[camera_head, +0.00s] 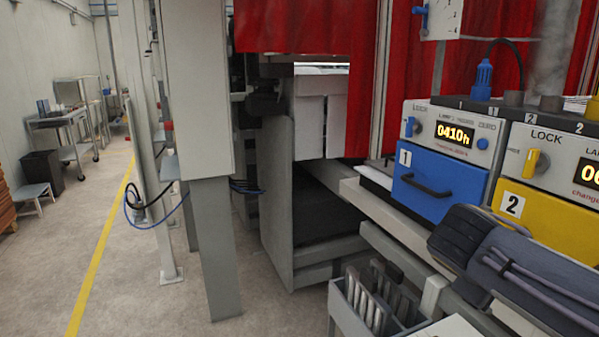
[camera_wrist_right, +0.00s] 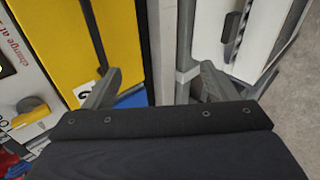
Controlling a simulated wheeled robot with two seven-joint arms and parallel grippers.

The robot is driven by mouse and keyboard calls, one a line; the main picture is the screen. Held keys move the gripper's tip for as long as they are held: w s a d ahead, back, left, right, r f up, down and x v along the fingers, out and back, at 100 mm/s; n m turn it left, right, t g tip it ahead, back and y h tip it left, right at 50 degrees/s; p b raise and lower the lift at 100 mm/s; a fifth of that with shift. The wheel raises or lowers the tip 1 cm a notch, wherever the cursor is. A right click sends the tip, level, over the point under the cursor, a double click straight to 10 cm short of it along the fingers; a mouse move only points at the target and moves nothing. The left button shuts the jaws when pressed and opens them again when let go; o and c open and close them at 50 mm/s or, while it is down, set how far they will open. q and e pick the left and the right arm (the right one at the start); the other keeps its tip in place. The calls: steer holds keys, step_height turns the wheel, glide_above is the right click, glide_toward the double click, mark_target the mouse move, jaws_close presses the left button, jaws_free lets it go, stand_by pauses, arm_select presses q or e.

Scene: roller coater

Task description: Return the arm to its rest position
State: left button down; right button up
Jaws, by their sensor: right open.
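My right arm (camera_head: 520,270) comes into the head view from the lower right, in front of the yellow unit marked 2 (camera_head: 545,200). Its gripper fingers cannot be made out there. In the right wrist view my right gripper (camera_wrist_right: 160,88) is open, its two grey fingers apart with nothing between them. The yellow unit (camera_wrist_right: 120,35) lies beyond the left finger, and a pale upright post (camera_wrist_right: 163,40) stands beyond the gap. My left gripper is in neither view.
The blue unit marked 1 (camera_head: 437,182) stands left of my right arm, its display lit. A grey bin of metal parts (camera_head: 375,300) is below. A grey post (camera_head: 212,245) and a red curtain (camera_head: 290,27) stand left and behind.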

steer(key=s+a+f+m+g+y+p, duration=0.1)
steer(key=s+a+f+m+y, duration=0.1)
steer(key=s+f+y, duration=0.55)
steer(key=s+a+f+m+t+y+p, duration=0.2)
steer(key=s+a+f+m+y, duration=0.3)
steer(key=s+a, duration=0.5)
steer(key=shift+s+a+f, duration=0.15)
steer(key=shift+s+f, duration=0.1)
steer(key=shift+s, duration=0.45)
